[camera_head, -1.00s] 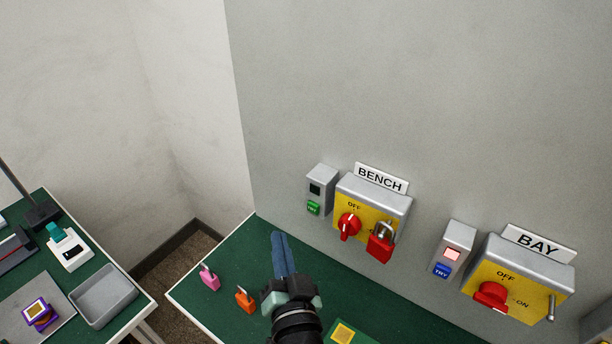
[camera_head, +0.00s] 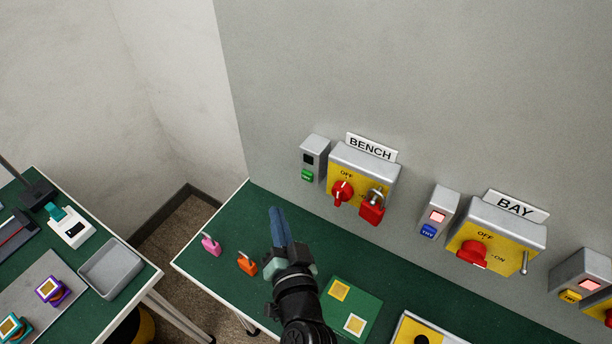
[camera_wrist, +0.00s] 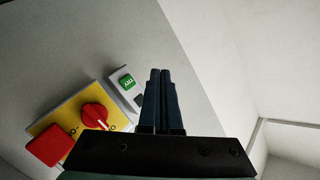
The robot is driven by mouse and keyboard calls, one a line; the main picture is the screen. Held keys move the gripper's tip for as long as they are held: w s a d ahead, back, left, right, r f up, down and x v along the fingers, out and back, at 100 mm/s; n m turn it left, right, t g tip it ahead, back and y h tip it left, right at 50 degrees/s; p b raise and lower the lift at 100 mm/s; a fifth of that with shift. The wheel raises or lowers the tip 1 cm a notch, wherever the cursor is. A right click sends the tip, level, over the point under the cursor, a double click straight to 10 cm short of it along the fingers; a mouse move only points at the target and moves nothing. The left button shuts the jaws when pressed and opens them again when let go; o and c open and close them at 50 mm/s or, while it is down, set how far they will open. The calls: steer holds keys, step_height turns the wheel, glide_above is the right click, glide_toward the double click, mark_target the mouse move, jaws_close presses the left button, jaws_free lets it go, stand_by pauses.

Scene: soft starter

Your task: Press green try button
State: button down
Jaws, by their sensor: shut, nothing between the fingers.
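The green try button (camera_head: 307,175) is on a small grey box (camera_head: 313,148) on the wall, left of the yellow BENCH switch panel (camera_head: 346,182). The box's upper window is dark. The button also shows in the wrist view (camera_wrist: 127,82), left of my fingers. My gripper (camera_head: 278,212) is shut and empty, its blue fingers together, below and left of the button in the head view. The fingertips appear apart from the button. The BENCH panel has a red rotary knob (camera_head: 342,192) and a red padlock (camera_head: 372,207) hanging on it.
The BAY panel (camera_head: 486,250) and its box with a blue try button (camera_head: 428,231) are to the right. A pink padlock (camera_head: 210,244) and an orange padlock (camera_head: 247,264) stand on the green bench (camera_head: 205,275). A grey tray (camera_head: 110,268) is on the left table.

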mark_target(301, 175)
steer(key=w+d+b, duration=0.2)
steer(key=w+d, duration=0.2)
steer(key=w, duration=0.2)
steer(key=shift+d, duration=0.3)
steer(key=shift+w, duration=0.15)
stand_by(1.7)
steer(key=shift+w+d+b, duration=0.2)
steer(key=shift+w+b, duration=0.05)
steer(key=shift+b, duration=0.2)
steer(key=shift+w+d+b, duration=0.3)
steer(key=shift+w+b, duration=0.05)
stand_by(0.7)
steer(key=shift+s+a, duration=0.1)
steer(key=shift+s+a+p, duration=0.3)
steer(key=shift+s+a, duration=0.15)
steer(key=shift+s, duration=0.15)
steer(key=shift+s+a+p, duration=0.4)
steer(key=shift+s+a, duration=0.35)
steer(key=shift+s, duration=0.25)
steer(key=shift+s+a+p, duration=0.4)
steer(key=shift+s+a, duration=0.3)
steer(key=shift+s, duration=0.3)
